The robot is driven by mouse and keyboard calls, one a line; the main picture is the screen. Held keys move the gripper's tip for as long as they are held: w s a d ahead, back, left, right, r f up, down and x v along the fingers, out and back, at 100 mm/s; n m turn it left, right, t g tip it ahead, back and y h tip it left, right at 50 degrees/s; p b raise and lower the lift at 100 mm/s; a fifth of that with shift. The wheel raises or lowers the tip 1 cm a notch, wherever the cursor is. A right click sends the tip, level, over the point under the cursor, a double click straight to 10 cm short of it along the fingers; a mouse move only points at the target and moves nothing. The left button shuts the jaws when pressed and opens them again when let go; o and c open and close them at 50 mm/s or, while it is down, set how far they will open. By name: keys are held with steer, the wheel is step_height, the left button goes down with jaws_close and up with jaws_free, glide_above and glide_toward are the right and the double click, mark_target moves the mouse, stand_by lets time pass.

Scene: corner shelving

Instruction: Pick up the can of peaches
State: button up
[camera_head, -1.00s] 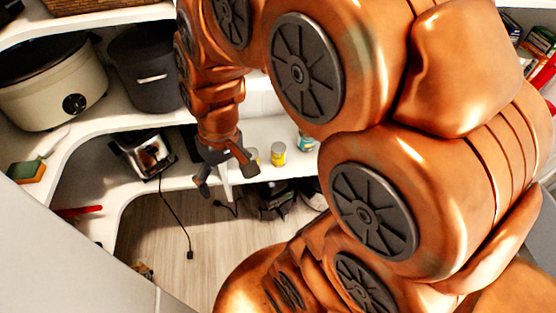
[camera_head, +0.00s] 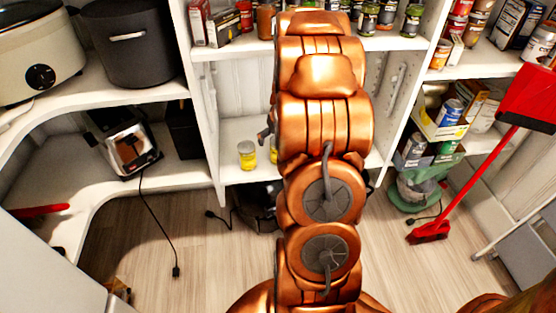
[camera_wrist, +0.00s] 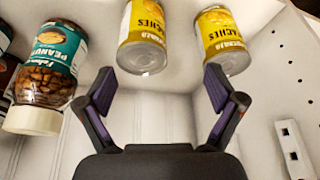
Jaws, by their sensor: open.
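Two yellow cans with "ACHES" lettering show in the wrist view, a left can (camera_wrist: 143,38) and a right can (camera_wrist: 221,40). Both look like cans of peaches. My gripper (camera_wrist: 160,78) is open and empty, with the two cans ahead of its fingertips and the gap between the cans near the middle of the jaws. In the head view, one yellow can (camera_head: 247,154) stands on the shelf left of my arm. A second yellow can (camera_head: 273,151) is partly hidden by my arm, which also hides most of my gripper.
A jar with a teal label reading "PEANUT" (camera_wrist: 48,75) is left of the cans in the wrist view. The white shelf (camera_head: 236,177) has upright walls on both sides. A toaster (camera_head: 127,145) stands farther left. A red broom (camera_head: 470,180) leans at right.

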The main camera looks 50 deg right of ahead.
steer(key=shift+d+f, duration=0.9)
steer(key=shift+d, duration=0.1)
steer(key=shift+s+b+x, duration=0.1)
steer(key=shift+b+x, duration=0.4)
steer(key=shift+x, duration=1.35)
steer(key=shift+s+b+x, duration=0.15)
steer(key=shift+b+x, duration=0.3)
steer(key=shift+x, duration=1.45)
steer(key=shift+d+f, duration=0.1)
steer(key=c, duration=1.5)
steer(key=shift+c, duration=0.2)
steer(key=shift+r, duration=0.2)
